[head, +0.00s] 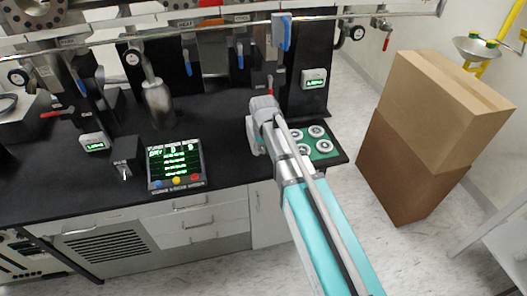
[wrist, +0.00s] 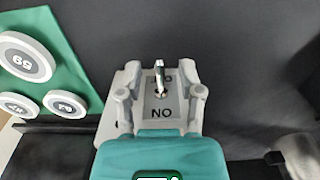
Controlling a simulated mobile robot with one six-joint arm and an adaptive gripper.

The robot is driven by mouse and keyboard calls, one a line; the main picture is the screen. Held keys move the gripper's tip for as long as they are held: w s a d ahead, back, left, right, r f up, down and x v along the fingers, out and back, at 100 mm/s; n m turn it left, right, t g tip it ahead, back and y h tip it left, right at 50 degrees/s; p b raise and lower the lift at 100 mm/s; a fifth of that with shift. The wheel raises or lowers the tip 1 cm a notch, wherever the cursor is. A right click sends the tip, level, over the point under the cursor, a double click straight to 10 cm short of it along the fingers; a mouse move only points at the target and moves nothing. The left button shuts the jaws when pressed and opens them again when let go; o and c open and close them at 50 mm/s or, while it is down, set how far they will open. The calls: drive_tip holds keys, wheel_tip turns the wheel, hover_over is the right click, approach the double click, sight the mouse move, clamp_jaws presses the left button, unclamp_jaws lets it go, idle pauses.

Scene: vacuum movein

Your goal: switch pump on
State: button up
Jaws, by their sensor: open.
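A small metal toggle switch (wrist: 160,80) stands on a light plate (wrist: 163,107) in the wrist view. Near the camera the plate carries letters reading "NO", apparently "ON" upside down. The lever leans away from these letters, over a second label it partly covers. My gripper (wrist: 159,70) is open, its grey fingers on either side of the lever with gaps; I cannot tell whether they touch the plate. In the head view my gripper (head: 254,143) is low over the black bench, and the switch below it is hidden. A separate black switch box (head: 124,170) is further left.
A green tray (head: 328,150) with several numbered discs is right of my arm. A display panel (head: 176,165) with colored buttons stands left on the bench (head: 220,167). Metal pipes with valves cross above. A stack of cardboard boxes (head: 415,155) stands right on the floor.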

drive_tip(key=shift+c, duration=0.2)
clamp_jaws()
drive_tip(key=shift+w, duration=0.1)
drive_tip(key=shift+w+r+g, duration=0.1)
drive_tip(key=shift+g, duration=0.6)
drive_tip(key=shift+r+g+h, duration=0.15)
drive_tip(key=shift+g+h, duration=0.25)
drive_tip(key=shift+g, duration=0.3)
drive_tip(key=shift+o, duration=0.2)
unclamp_jaws()
